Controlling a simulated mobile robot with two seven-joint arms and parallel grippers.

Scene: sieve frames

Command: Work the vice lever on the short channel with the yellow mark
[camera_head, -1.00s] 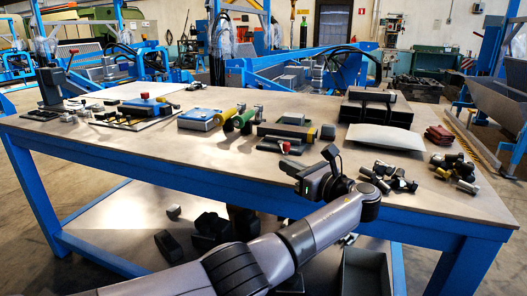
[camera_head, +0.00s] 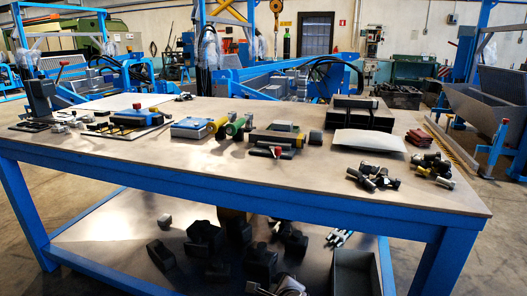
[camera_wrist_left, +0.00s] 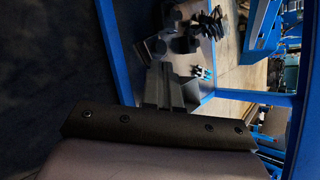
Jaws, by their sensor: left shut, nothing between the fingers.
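On the bench in the head view, a low dark assembly (camera_head: 283,137) near the middle has a small red-tipped part (camera_head: 277,151) at its front, perhaps a lever. I cannot tell which thing is the marked short channel; no yellow mark is clear. My left gripper (camera_wrist_left: 163,72) shows in the left wrist view, its fingers together, empty. A grey piece at the head view's bottom edge may be part of it (camera_head: 288,285). My right gripper is not in view.
The blue-framed bench (camera_head: 130,172) has a clear front strip. Black bins (camera_head: 361,115), a pale curved plate (camera_head: 370,140), red blocks (camera_head: 428,138) and loose bolts (camera_head: 374,177) are at its right. Dark parts and an open box (camera_head: 357,271) lie on the lower shelf.

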